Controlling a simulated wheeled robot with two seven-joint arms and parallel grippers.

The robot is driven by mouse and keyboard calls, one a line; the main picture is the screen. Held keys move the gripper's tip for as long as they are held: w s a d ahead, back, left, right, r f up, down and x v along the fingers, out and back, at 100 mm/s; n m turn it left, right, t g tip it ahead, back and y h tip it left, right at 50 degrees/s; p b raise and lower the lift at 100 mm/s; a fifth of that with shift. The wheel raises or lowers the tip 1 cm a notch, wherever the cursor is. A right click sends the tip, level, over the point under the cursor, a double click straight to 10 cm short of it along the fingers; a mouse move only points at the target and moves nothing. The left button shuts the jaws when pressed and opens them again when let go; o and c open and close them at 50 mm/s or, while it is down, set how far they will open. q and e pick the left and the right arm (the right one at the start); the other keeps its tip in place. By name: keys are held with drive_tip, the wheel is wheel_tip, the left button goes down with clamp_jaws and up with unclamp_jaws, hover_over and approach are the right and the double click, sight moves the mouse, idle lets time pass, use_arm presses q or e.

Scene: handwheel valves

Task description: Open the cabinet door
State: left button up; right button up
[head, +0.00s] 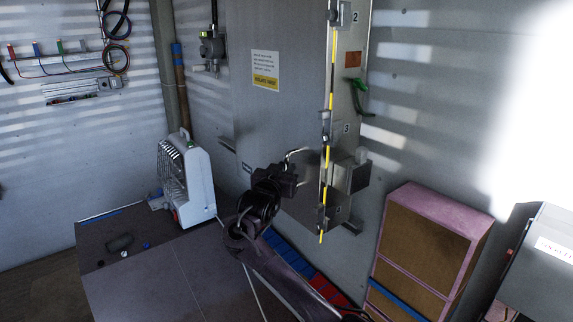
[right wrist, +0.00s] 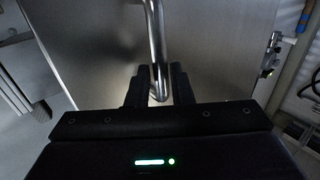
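The cabinet door (head: 285,80) is a tall grey metal panel with a yellow-and-white label on the back wall. I cannot tell whether it stands slightly ajar. Its bent metal handle (head: 298,151) sticks out low on the panel. My right gripper (head: 287,176) is at the handle, in front of the door. In the right wrist view, the handle (right wrist: 156,40) runs down between the two fingers of my right gripper (right wrist: 159,88). The fingers sit close on both sides of it and look shut on it. My left gripper is not in view.
A black-and-yellow striped edge strip (head: 329,110) runs beside the door. A green lever (head: 361,98) and a metal box (head: 349,173) project to its right. A white heater (head: 187,180) stands at left. A pink-edged brown cabinet (head: 430,235) stands at right.

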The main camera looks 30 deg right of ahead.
drive_tip(key=shift+x, duration=0.95)
drive_tip(key=shift+c, duration=0.4)
clamp_jaws()
drive_tip(key=shift+a+f, duration=0.1)
